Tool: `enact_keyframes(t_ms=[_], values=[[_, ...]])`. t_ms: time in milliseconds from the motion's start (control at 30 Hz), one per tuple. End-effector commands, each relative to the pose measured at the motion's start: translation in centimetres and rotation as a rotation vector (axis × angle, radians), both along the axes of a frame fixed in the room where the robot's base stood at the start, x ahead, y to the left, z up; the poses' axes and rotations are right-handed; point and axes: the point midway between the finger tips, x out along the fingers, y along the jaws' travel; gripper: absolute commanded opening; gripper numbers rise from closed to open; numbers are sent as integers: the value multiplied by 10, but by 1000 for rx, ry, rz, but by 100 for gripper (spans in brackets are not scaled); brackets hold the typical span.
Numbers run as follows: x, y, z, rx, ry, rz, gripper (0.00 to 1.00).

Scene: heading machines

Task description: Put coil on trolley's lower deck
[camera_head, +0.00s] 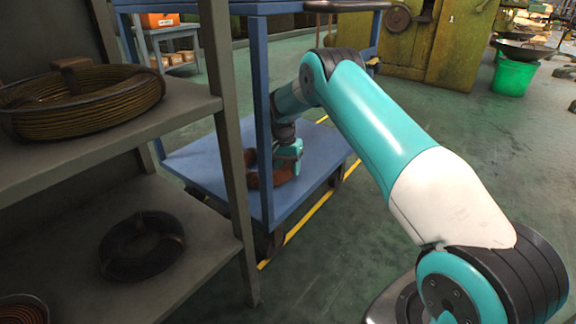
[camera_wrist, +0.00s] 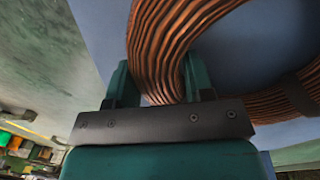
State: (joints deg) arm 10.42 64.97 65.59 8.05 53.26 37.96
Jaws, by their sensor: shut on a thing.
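The copper-brown coil (camera_head: 282,173) is at the lower deck (camera_head: 210,165) of the blue trolley, low over or on the deck; I cannot tell if it touches. My gripper (camera_head: 288,152) reaches in between the trolley's posts, partly hidden behind my arm and a post. In the wrist view my gripper (camera_wrist: 160,88) has its two green fingers on either side of the wire bundle of the coil (camera_wrist: 165,45), shut on it.
A grey shelf rack (camera_head: 235,185) stands close on the left, with a brass-coloured coil (camera_head: 95,110) above and a dark coil (camera_head: 142,245) below. A blue trolley post (camera_head: 262,120) is beside my gripper.

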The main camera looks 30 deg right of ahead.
Motion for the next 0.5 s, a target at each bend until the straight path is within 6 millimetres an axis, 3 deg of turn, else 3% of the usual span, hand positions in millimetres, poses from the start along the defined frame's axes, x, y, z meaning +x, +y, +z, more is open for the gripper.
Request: enact_keyframes(t_ms=[67, 100, 200, 500], values=[[1, 0, 1, -1, -4, 0, 0], [0, 0, 0, 1, -1, 0, 52], [0, 0, 0, 1, -1, 0, 71], [0, 0, 1, 0, -1, 0, 71]])
